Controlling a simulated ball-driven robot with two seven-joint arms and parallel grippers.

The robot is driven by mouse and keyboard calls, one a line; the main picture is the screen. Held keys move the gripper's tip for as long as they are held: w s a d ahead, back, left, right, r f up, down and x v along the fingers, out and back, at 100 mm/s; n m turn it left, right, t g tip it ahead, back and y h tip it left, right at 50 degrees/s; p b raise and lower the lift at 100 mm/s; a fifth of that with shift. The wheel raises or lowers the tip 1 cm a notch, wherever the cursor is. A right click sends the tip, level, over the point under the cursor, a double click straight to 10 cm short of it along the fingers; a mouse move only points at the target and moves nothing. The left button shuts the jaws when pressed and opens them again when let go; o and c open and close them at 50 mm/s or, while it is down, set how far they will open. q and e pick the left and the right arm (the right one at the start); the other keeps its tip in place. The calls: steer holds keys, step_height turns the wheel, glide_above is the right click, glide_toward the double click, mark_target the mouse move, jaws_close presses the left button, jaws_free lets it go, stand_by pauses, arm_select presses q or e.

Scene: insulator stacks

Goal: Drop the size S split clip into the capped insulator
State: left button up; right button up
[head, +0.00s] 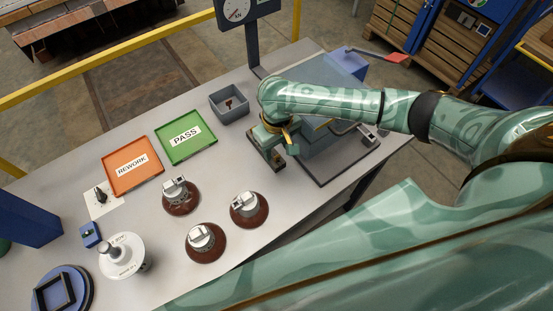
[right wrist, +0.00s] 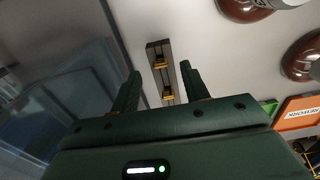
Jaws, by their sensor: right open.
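My right gripper (head: 283,140) is open over a dark clip rack (head: 262,152) near the far right of the table. In the right wrist view its two fingers (right wrist: 158,70) are spread on either side of the rack (right wrist: 153,47), with nothing between them that I can see held. Two brass-coloured clips, one farther (right wrist: 160,65) and one nearer (right wrist: 168,97), sit on the rack. I cannot read their sizes. Three brown insulators with grey metal caps (head: 181,195) (head: 249,209) (head: 205,242) stand on the table. I cannot tell which is meant. My left gripper is out of view.
A green PASS tray (head: 203,147), an orange REWORK tray (head: 151,177) and a grey bin (head: 229,112) lie toward the back. A white disc with a metal pin (head: 122,268) and a blue round stand (head: 83,295) are at front left. A dark plate (head: 340,165) is at right.

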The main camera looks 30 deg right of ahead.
mark_target(277, 160)
step_height(277, 160, down, 3)
steer(key=shift+r+b, duration=0.1)
steer(key=shift+b, duration=0.35)
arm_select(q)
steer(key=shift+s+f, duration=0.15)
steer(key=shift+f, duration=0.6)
arm_select(e)
steer(key=shift+r, duration=0.1)
jaws_close()
steer(key=shift+r, duration=0.1)
